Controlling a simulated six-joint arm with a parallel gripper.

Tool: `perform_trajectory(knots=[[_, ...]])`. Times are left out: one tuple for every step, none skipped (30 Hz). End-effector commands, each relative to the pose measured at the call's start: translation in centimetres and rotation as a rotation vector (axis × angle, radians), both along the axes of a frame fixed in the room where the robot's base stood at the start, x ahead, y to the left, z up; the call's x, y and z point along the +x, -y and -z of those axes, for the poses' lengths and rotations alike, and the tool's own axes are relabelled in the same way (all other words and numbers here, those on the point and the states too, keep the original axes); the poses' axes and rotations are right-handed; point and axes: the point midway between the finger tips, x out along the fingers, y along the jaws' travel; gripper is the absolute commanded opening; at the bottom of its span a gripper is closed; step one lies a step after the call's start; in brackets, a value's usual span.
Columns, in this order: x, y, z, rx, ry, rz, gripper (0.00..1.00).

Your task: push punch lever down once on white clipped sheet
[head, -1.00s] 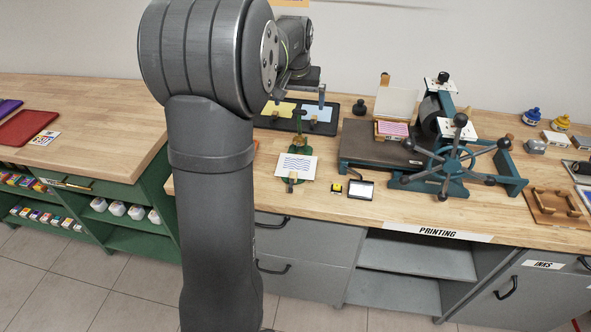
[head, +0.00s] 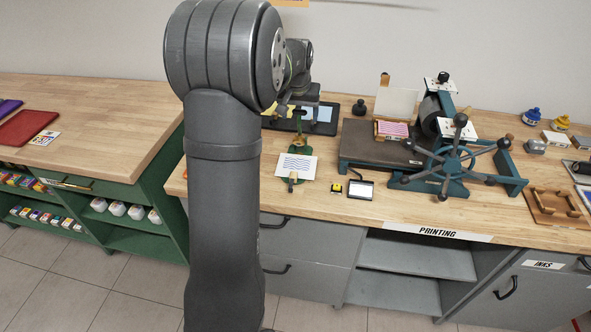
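The white sheet (head: 297,167) with wavy blue lines lies at the front of the green punch (head: 302,150) on the wooden bench. A small clip (head: 292,178) sits at the sheet's front edge. The punch's upper part rises behind the sheet, and its lever is too small to make out clearly. My gripper (head: 298,106) is above and behind the punch, over the dark tray. Its two fingers look apart, with nothing seen between them. It appears clear of the punch. My arm hides the bench to the left.
The dark tray (head: 327,130) with yellow and blue pads lies behind the punch. A small yellow-black item (head: 336,188) and a framed pad (head: 361,190) lie to the sheet's right. A teal press with a spoked wheel (head: 456,160) stands farther right. The bench's front edge is close.

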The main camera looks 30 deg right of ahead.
Motion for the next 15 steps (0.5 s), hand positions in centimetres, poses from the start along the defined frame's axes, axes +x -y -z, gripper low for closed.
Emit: perform_trajectory(knots=[[0.0, 0.0, -0.02, 0.0, 0.0, 0.0, 0.61], [0.0, 0.0, -0.02, 0.0, 0.0, 0.0, 0.55], [0.0, 0.0, -0.02, 0.0, 0.0, 0.0, 0.47], [0.0, 0.0, -0.02, 0.0, 0.0, 0.0, 0.41], [0.0, 0.0, -0.02, 0.0, 0.0, 0.0, 0.35], [0.0, 0.0, -0.02, 0.0, 0.0, 0.0, 0.29], [0.0, 0.0, -0.02, 0.0, 0.0, 0.0, 0.29], [0.0, 0.0, -0.02, 0.0, 0.0, 0.0, 0.29], [0.0, 0.0, -0.03, 0.0, 0.0, 0.0, 0.29], [-0.01, -0.01, -0.03, 0.0, 0.0, 0.0, 0.29], [-0.01, -0.01, -0.03, 0.0, 0.0, 0.0, 0.29], [-0.05, -0.05, -0.02, 0.0, 0.0, 0.0, 0.29], [-0.1, -0.1, 0.0, 0.0, 0.0, 0.0, 0.29], [-0.17, -0.17, 0.02, 0.0, 0.0, 0.0, 0.29], [-0.28, -0.28, 0.06, 0.0, 0.0, 0.0, 0.29]])
